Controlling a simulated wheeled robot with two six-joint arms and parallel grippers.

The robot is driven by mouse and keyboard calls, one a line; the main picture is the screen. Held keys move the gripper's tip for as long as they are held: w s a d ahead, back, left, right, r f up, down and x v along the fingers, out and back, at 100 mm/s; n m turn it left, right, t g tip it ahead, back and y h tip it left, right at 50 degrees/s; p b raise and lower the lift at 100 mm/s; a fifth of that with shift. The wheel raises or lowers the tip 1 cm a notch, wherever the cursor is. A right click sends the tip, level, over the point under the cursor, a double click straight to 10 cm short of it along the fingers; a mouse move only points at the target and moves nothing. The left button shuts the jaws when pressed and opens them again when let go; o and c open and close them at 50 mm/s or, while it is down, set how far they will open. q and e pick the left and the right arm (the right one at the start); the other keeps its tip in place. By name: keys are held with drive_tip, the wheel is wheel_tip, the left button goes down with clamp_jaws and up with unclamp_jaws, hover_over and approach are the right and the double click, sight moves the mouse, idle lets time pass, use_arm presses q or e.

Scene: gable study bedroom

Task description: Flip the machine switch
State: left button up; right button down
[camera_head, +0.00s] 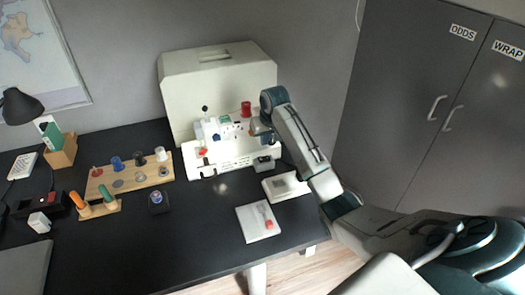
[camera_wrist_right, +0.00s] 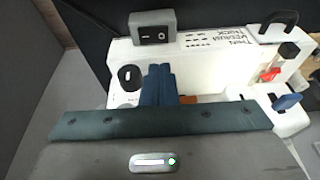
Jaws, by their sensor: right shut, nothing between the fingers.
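The white machine (camera_head: 235,153) stands at the back of the dark desk. The machine switch (camera_head: 263,164) is a black rocker on a small grey box at the base's front right. In the right wrist view the switch (camera_wrist_right: 152,37) shows white marks, but I cannot tell which side is pressed. My right gripper (camera_head: 255,127) is beside the machine, above and behind the switch box. In the wrist view its blue fingers (camera_wrist_right: 158,72) are shut and empty, and a gap shows between their tips and the switch. My left gripper is not in view.
A cream hood (camera_head: 215,75) stands behind the machine. A white pad with a red-ended tool (camera_head: 250,228) and a white block (camera_head: 284,187) lie in front and to the right. A wooden spool rack (camera_head: 130,178) stands left. Grey cabinets (camera_head: 420,85) stand right.

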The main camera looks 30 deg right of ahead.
hover_over(261, 158)
drive_tip(key=s, duration=0.2)
drive_tip(key=x, duration=0.3)
drive_tip(key=s+x, duration=0.1)
drive_tip(key=shift+w+a+f+p, duration=0.1)
drive_tip(key=shift+w+f+p, duration=0.05)
drive_tip(key=shift+f+p, duration=0.3)
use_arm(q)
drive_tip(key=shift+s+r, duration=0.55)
use_arm(e)
drive_tip(key=shift+a+f, duration=0.1)
drive_tip(key=shift+f, duration=0.85)
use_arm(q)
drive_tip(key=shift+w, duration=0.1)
